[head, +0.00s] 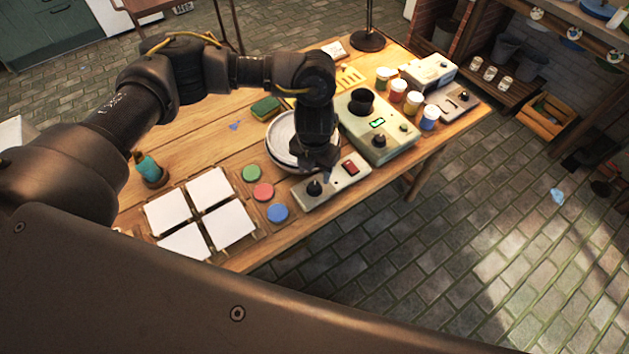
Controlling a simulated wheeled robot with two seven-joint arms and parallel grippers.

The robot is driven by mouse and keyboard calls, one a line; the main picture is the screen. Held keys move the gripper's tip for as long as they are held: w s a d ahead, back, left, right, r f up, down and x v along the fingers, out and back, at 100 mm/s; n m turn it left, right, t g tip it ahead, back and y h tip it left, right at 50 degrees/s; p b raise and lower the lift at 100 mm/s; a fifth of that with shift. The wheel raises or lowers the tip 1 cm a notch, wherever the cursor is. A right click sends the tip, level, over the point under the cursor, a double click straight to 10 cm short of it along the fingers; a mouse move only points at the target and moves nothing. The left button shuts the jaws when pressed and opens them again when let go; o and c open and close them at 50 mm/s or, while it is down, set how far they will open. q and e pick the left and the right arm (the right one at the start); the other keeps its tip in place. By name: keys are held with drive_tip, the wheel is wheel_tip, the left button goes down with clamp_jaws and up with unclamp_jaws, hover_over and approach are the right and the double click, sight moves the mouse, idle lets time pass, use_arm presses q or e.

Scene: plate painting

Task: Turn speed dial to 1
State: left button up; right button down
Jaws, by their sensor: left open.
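A low pale control box (345,181) lies near the table's front edge, with a black dial (314,188) on its left part and a red switch (350,167) on its right part. The dial's markings are too small to read. My left gripper (323,172) points down just behind and above this box, close to the dial but apparently apart from it. It is open and looks empty; its fingertips are dark and hard to make out. My right gripper is not in view.
Coloured discs (263,191) and white tiles (222,224) lie to the left. A green sponge (265,107) lies behind the plates.

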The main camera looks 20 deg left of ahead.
sight(315, 186)
use_arm(q)
drive_tip(key=f, duration=0.5)
drive_tip(key=shift+w+a+f, duration=0.1)
drive_tip(key=shift+w+f, duration=0.05)
drive_tip(key=shift+w, duration=0.1)
drive_tip(key=shift+s+f, duration=0.1)
drive_tip(key=shift+f, duration=0.85)
drive_tip(key=c, duration=1)
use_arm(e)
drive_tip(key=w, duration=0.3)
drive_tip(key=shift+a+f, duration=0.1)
